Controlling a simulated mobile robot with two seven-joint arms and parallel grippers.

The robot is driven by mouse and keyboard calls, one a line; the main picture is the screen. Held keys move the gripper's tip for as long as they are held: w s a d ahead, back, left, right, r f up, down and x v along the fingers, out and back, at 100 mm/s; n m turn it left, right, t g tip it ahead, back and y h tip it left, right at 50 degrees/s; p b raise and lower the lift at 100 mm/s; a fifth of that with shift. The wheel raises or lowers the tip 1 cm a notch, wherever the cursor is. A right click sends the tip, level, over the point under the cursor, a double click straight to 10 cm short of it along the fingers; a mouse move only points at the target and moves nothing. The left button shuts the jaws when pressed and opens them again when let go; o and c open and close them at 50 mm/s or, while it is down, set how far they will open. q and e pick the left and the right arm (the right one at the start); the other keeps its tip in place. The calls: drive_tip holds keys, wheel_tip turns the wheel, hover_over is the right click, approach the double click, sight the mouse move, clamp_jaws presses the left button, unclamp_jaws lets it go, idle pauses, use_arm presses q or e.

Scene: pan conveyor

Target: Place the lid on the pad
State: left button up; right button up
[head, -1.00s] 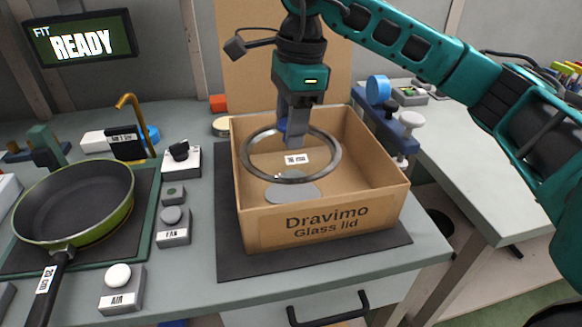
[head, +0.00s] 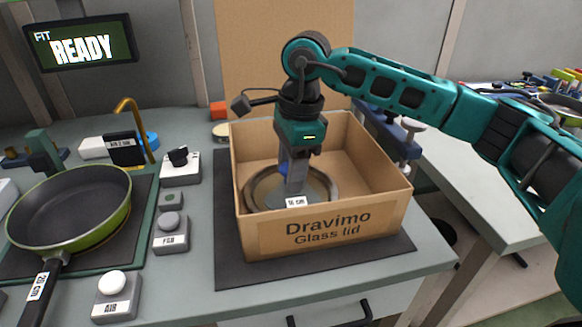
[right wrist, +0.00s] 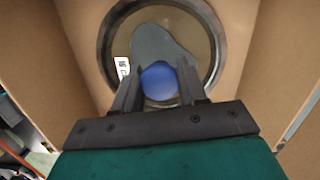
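The glass lid (head: 249,198) has a metal rim, a tag on its near side and a blue knob. It is low inside the open cardboard box (head: 375,205). My right gripper (head: 294,186) points down into the box and is shut on the knob; in the right wrist view the fingers (right wrist: 159,82) stand close on both sides of the blue knob (right wrist: 159,80). A grey patch, perhaps the pad, shows through the glass (right wrist: 155,42). I cannot tell whether the rim touches the box floor. My left gripper is not in view.
The box walls stand close around the lid and gripper. The box sits on a dark mat (head: 230,270). A green pan (head: 65,210) and the AIR and FAN buttons (head: 170,232) are to the left. A screen (head: 80,42) reads READY.

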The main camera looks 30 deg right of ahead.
drive_tip(key=o, duration=0.5)
drive_tip(key=shift+r+p, duration=0.3)
drive_tip(key=r, duration=0.4)
drive_tip(key=d+r+p, duration=0.1)
drive_tip(key=r, duration=0.6)
drive_tip(key=shift+s+d+r+p, duration=0.1)
drive_tip(key=shift+d+r+p, duration=0.1)
drive_tip(key=shift+r+p, duration=0.2)
